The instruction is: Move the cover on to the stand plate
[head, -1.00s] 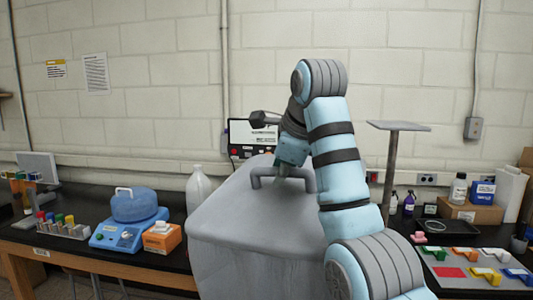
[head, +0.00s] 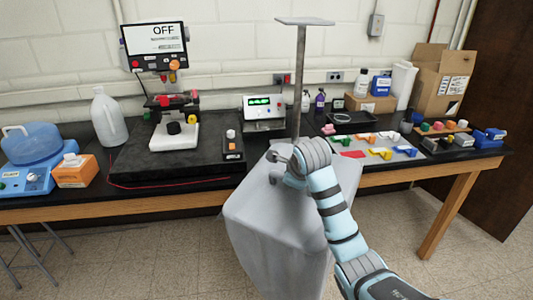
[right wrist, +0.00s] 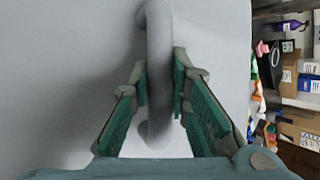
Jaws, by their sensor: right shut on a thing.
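The cover (head: 275,235) is a large grey box with a looped handle on top. In the head view it is in front of the bench's edge, over the floor area. My right gripper (right wrist: 160,85) is shut on the cover's handle (right wrist: 158,30). In the head view the gripper is mostly hidden by my right arm. The stand plate (head: 305,21) is a flat grey plate on a tall post (head: 300,80). It is above and beyond the cover, apart from it. The post's lower end is hidden behind the cover and arm. My left gripper is not in view.
A mat (head: 375,147) with coloured parts lies farther right. The floor (head: 400,225) right of the cover is clear.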

